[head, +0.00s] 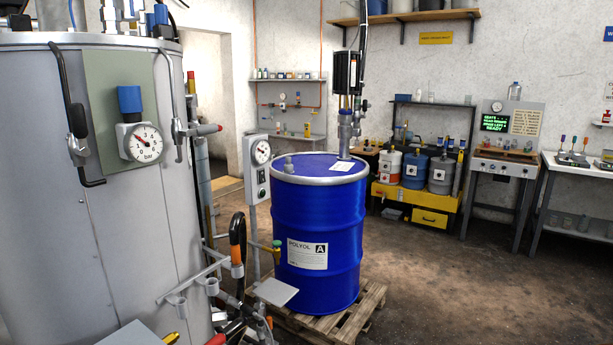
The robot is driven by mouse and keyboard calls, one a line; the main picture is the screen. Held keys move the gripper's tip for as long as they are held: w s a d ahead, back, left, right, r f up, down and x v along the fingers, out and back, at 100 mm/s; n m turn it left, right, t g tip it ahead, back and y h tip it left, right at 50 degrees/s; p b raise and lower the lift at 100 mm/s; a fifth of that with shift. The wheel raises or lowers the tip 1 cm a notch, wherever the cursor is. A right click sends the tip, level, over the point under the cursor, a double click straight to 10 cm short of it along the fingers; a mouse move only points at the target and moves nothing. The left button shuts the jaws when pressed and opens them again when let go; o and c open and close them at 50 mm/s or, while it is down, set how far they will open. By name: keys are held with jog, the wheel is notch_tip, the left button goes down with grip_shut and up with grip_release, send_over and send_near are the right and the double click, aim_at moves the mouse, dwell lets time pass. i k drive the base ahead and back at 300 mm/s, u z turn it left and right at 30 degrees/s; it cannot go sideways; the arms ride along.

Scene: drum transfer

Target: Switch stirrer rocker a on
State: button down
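No switch labelled as stirrer rocker a can be made out from here. A grey control box (257,170) on a post stands left of the blue drum, with a dial and small controls too small to tell apart. A grey-fronted bench unit (502,168) at the right back has several small knobs or switches, also too small to read. The blue drum (318,230), labelled POLYOL A, stands upright with a dark motor-like unit (347,75) on a tube above its lid. I cannot make out my gripper in the head view.
A large grey tank (110,220) with a pressure gauge (144,142) fills the left. Pipes and a black-and-orange handle (237,240) stand before the drum. The drum's wooden pallet (350,318) juts out. A yellow stand (420,202) holds containers. Floor is free at the right front.

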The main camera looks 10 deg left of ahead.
aim_at(262, 179)
jog(key=u, duration=0.05)
jog(key=i, duration=0.7)
jog(key=u, duration=0.95)
jog(key=i, duration=0.6)
jog(key=u, duration=0.75)
